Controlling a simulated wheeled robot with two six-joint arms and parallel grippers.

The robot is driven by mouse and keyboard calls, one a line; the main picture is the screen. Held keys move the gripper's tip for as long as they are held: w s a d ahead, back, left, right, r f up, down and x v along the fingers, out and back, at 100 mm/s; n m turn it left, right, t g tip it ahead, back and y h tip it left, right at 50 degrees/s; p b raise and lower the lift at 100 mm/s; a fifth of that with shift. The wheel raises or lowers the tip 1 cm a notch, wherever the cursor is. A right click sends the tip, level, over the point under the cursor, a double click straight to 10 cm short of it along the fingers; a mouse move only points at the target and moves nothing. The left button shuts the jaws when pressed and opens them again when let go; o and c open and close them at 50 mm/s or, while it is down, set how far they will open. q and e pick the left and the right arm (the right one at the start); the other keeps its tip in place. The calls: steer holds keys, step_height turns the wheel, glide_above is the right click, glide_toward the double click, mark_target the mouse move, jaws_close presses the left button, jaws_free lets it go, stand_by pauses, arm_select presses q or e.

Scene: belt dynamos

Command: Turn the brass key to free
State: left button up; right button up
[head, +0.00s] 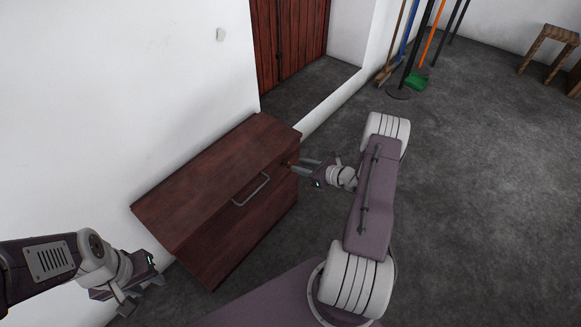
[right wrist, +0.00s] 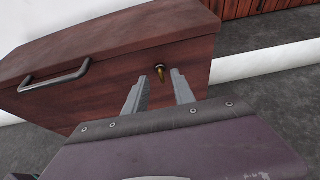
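A small brass key (right wrist: 160,70) sticks out of the front face of a reddish-brown wooden chest (right wrist: 110,88), right of its metal handle. My right gripper (right wrist: 161,82) is open, its two grey fingers pointing at the chest with the key showing between their tips. Whether a finger touches the key I cannot tell. In the head view the right gripper (head: 297,167) is at the right end of the chest (head: 238,228), and the key is too small to make out clearly. My left gripper (head: 142,294) is open and empty, low at the left, apart from the chest.
The chest has a grey bar handle (head: 252,190) on its front and stands near a white wall (head: 120,100). Red wooden doors (head: 290,38) are behind it. Brooms and a green dustpan (head: 418,82) lean farther back. A wooden stool (head: 549,45) stands far right. The grey floor (head: 470,200) is clear at right.

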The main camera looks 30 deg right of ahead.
mark_target(290, 163)
steer(key=b+x, duration=0.1)
steer(key=x, duration=0.3)
steer(key=shift+w+a+f+b, duration=0.15)
steer(key=shift+w+f+b, duration=0.1)
steer(key=shift+f+b, duration=0.1)
steer(key=shift+w+a, duration=0.15)
steer(key=shift+w, duration=0.2)
jaws_close()
